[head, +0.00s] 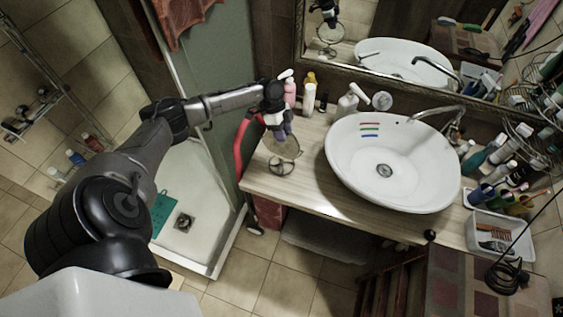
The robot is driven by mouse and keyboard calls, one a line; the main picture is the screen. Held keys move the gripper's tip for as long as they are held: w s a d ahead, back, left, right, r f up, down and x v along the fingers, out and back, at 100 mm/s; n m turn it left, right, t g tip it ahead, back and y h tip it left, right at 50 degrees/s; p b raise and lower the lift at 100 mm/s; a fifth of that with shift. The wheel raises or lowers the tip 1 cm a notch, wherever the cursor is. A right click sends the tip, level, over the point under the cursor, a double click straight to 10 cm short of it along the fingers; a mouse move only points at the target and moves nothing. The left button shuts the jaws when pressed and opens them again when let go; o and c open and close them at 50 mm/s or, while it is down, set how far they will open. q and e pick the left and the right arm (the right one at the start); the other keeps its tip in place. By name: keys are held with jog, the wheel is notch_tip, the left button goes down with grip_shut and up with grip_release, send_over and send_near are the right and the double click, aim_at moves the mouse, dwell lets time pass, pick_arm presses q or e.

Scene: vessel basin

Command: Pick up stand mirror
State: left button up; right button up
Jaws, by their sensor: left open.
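The stand mirror (284,149), a round mirror on a short stem with a round base, stands upright near the left end of the wooden counter (300,183). My left gripper (281,134) is above it, pointing down, with its fingertips at the mirror's upper edge. The gripper is open. It overlaps the top of the mirror, and I cannot tell whether the fingers touch it. My right gripper is not in view.
The white basin (385,185) is right of the mirror. Bottles (310,98) and a white pump dispenser (347,104) stand behind it. A wall mirror (400,52) hangs at the back. Several toiletries and a white tray (500,237) are at the right. The front-left counter is clear.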

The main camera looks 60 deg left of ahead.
pick_arm(q)
grip_shut()
jog(key=shift+r, duration=0.1)
dwell(0.7)
